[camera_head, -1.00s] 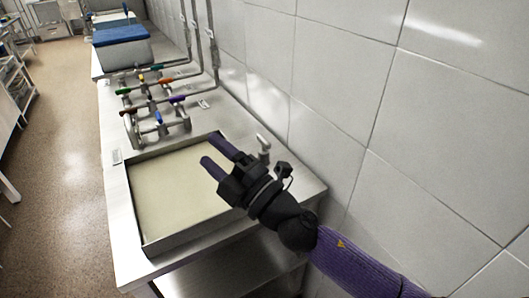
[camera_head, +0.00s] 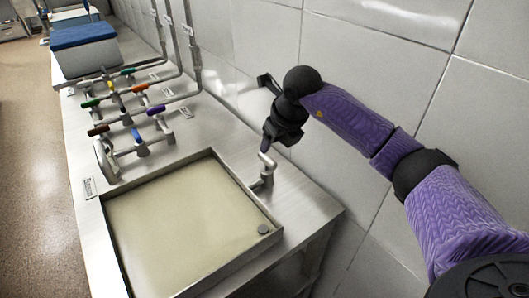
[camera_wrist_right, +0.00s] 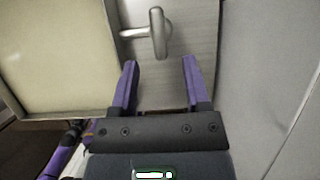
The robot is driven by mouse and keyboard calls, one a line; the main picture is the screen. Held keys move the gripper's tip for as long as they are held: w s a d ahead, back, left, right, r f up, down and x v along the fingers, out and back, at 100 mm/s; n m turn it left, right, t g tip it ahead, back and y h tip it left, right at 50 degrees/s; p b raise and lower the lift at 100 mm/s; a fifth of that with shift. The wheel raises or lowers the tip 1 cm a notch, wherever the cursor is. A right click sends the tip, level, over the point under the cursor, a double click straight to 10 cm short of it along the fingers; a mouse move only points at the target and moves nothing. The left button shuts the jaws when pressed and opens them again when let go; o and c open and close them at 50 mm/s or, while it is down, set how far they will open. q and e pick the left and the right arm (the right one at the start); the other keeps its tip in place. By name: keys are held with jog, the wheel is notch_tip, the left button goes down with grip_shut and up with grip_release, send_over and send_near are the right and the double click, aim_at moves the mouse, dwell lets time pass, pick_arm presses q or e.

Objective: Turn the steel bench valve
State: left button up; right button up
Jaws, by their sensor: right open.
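The steel bench valve (camera_head: 267,170) stands on the steel bench just beside the right rim of the basin, with its bent top upright. In the right wrist view, the valve (camera_wrist_right: 157,34) shows from above as a T shape, beyond the fingertips. My right gripper (camera_head: 266,146) points down just above the valve in the head view; its far finger is hidden there. In the right wrist view, my right gripper (camera_wrist_right: 161,62) has its two purple fingers apart with nothing between them. My left gripper is not seen in the head view.
A shallow basin (camera_head: 270,238) with a beige bottom is set into the bench left of the valve. Pipes with coloured handles (camera_head: 137,133) stand behind it. A tiled wall (camera_head: 330,50) rises close on the right. A blue-topped box (camera_head: 82,35) is farther back.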

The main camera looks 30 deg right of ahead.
aim_at(268, 156)
jog(key=b+x, duration=0.1)
jog(key=x, duration=0.5)
grip_shut()
